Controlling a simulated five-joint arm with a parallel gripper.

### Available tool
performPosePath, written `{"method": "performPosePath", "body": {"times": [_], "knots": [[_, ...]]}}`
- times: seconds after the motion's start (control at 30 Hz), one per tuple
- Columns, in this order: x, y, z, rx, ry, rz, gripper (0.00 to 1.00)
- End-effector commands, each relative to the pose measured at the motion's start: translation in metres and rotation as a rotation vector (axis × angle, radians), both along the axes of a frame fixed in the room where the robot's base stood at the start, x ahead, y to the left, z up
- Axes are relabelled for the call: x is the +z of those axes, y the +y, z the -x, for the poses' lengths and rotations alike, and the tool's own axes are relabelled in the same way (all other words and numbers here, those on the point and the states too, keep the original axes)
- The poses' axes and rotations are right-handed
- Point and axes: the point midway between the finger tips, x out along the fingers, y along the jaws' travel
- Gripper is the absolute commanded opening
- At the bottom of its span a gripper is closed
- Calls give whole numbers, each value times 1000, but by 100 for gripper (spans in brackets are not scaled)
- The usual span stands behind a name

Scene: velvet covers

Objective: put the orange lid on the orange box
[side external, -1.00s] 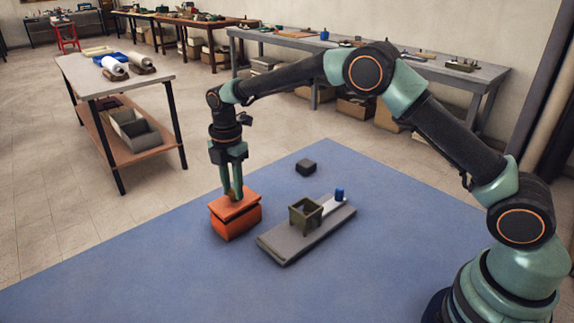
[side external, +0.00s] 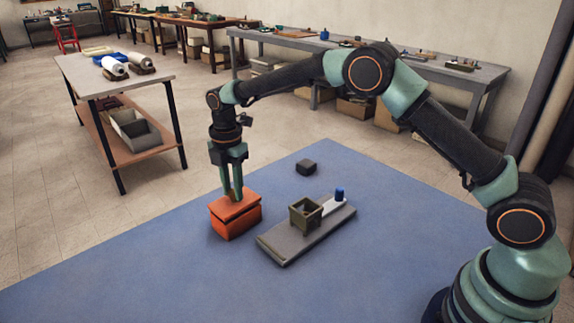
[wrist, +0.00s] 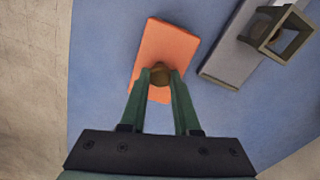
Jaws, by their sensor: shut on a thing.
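The orange box (side external: 236,224) stands on the blue mat, left of the grey board. The orange lid (side external: 227,211) lies at the top of the box, with a dark line between the two; I cannot tell whether it is fully seated. My gripper (side external: 232,196) points down over the lid and is shut on its brownish knob. In the wrist view the lid (wrist: 166,50) shows flat below the fingers, with the knob (wrist: 159,75) between the fingertips of my gripper (wrist: 160,80). The box is hidden under the lid there.
A grey board (side external: 283,246) lies right of the box, bearing an olive open container (side external: 305,214) and a blue object (side external: 340,194). A dark block (side external: 306,167) sits farther back on the blue mat (side external: 130,275). The mat's front left is clear.

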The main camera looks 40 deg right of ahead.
Motion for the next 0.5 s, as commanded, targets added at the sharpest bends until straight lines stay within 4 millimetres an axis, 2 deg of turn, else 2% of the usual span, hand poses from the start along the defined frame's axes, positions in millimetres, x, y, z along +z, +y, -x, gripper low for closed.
{"method": "performPosePath", "body": {"times": [0.5], "knots": [[-3,0,0,0,0,0,0]]}}
